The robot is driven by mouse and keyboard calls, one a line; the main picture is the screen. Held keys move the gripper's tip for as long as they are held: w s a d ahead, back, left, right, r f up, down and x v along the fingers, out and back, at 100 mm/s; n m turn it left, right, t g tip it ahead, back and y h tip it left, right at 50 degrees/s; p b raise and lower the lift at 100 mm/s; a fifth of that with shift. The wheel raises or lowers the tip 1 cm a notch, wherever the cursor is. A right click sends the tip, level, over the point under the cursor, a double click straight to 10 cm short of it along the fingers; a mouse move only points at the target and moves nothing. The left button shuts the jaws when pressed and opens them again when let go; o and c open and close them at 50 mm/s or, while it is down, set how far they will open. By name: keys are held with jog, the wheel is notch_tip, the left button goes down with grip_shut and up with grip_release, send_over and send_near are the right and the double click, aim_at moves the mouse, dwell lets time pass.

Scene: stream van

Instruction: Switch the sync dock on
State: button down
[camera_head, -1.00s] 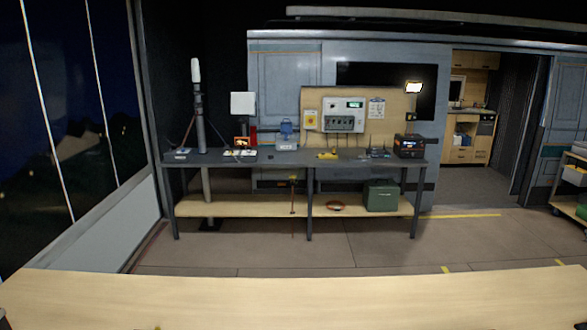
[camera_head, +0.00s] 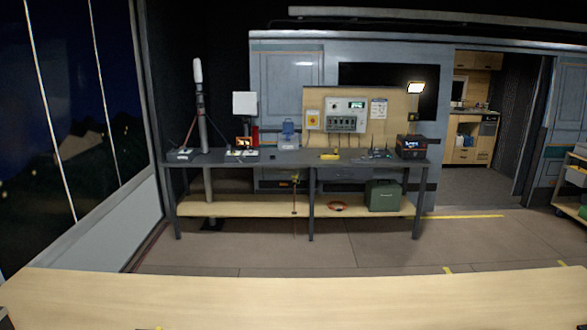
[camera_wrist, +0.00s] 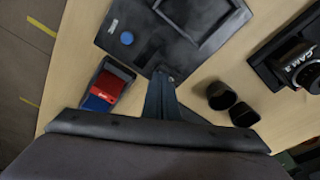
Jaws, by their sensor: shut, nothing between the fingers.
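In the wrist view, a dark grey device with a round blue button (camera_wrist: 127,39) and a raised rectangular frame lies on a pale wooden table; it looks like the sync dock (camera_wrist: 148,42). Small pale lettering sits near the button but is too small to read. I cannot tell whether it is on. My gripper (camera_wrist: 166,78) is shut and empty, its tips at the device's near edge, below and right of the button in the picture. Whether the tips touch it is unclear. The gripper does not show in the head view.
A dark holder with a red and a blue item (camera_wrist: 110,82) lies left of my gripper. Black round pieces (camera_wrist: 221,95) lie to its right, and a camera marked CAM 3 (camera_wrist: 300,68) beyond.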

jog(key=shift+f+b, duration=0.4)
jog(key=shift+f, duration=0.25)
dwell(0.8)
jog(key=shift+r, duration=0.15)
notch_tip(320, 180, up, 7)
jog(key=p, duration=0.5)
dwell(0.4)
jog(key=shift+w+a, duration=0.1)
